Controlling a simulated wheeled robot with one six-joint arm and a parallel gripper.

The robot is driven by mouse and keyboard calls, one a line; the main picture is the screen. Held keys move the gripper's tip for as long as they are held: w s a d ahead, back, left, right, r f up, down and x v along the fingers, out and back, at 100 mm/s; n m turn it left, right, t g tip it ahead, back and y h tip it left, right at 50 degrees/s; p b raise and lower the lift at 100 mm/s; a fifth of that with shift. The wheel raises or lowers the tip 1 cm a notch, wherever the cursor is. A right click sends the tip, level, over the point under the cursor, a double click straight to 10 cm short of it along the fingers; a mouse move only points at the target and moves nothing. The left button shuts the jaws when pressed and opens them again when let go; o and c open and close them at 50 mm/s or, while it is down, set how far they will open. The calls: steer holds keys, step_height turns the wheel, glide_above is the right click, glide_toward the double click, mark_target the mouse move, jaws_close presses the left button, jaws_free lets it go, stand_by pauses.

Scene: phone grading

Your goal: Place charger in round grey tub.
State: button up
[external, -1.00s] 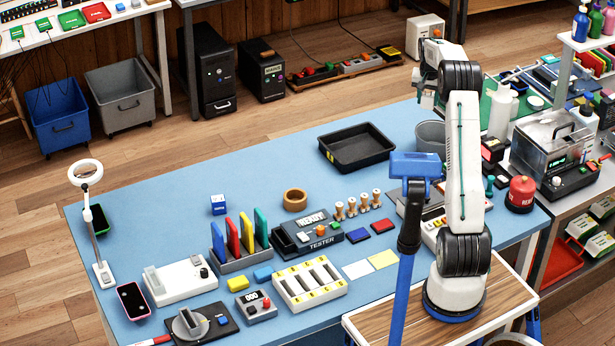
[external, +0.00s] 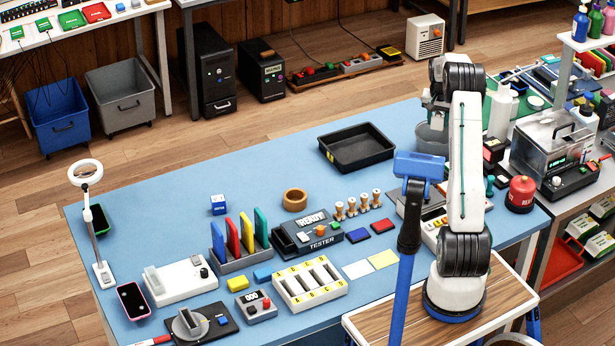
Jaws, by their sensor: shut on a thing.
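The round grey tub (external: 428,141) stands at the far right of the blue table, partly hidden by my arm and by a blue-headed stand in front. My gripper (external: 434,114) is low over the tub, its tips at or just inside the rim. It is shut on the charger, which is too small and too covered by the gripper to make out clearly. I cannot tell whether the charger touches the tub's floor.
A black tray (external: 356,147) lies left of the tub. A blue-headed stand (external: 418,166) rises in front of it. A tester (external: 308,234), a slotted white rack (external: 309,283) and coloured blocks fill the near table. The table's back left is clear.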

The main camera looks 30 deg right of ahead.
mark_target(438, 116)
steer(key=shift+f, duration=1.65)
steer(key=o, duration=1.1)
steer(key=shift+c, duration=0.2)
steer(key=shift+r, duration=3.5)
